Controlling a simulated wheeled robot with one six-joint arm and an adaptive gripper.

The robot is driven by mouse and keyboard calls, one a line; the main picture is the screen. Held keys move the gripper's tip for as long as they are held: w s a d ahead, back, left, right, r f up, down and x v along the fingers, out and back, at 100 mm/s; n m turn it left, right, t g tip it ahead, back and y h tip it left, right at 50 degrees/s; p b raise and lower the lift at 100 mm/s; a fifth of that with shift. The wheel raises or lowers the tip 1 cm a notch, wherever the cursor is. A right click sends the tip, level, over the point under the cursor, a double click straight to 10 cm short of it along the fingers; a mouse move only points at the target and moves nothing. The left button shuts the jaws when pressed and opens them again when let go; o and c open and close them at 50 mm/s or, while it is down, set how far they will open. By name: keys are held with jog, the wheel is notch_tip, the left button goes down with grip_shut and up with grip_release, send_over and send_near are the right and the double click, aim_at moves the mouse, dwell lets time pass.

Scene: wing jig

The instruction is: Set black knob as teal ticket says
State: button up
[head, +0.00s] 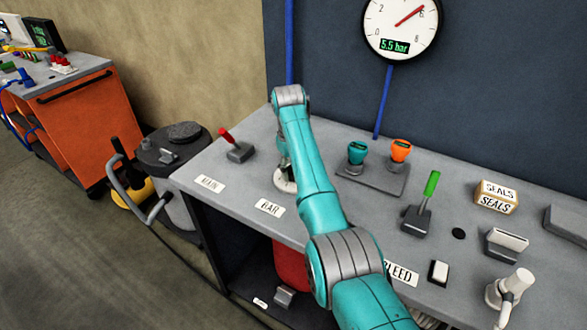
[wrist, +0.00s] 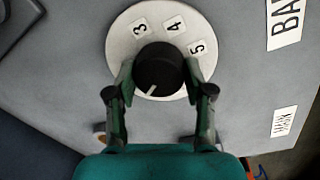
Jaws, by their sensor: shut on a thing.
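The black knob (wrist: 158,66) sits on a round white dial plate (wrist: 120,38) marked 3, 4 and 5. Its white pointer line points down and slightly left in the wrist view, on the side away from those numbers. My gripper (wrist: 160,76) is shut on the knob, one finger on each side. In the head view the dial plate (head: 284,184) shows beside the BAR label (head: 269,207); my arm hides most of the knob and gripper. I cannot make out a teal ticket in either view.
A wall gauge (head: 402,25) reads 5.5 bar. On the bench (head: 330,145) stand a red lever (head: 228,136), teal (head: 356,152) and orange (head: 400,150) pieces on a grey base, a green lever (head: 430,187) and a SEALS box (head: 495,198). An orange cart (head: 85,120) stands far left.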

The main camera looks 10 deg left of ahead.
jog(key=shift+n, duration=1.1)
jog(key=o, duration=1.2)
jog(key=r, duration=0.7)
jog(key=shift+s+a+r, duration=0.15)
jog(key=shift+s+r, duration=0.05)
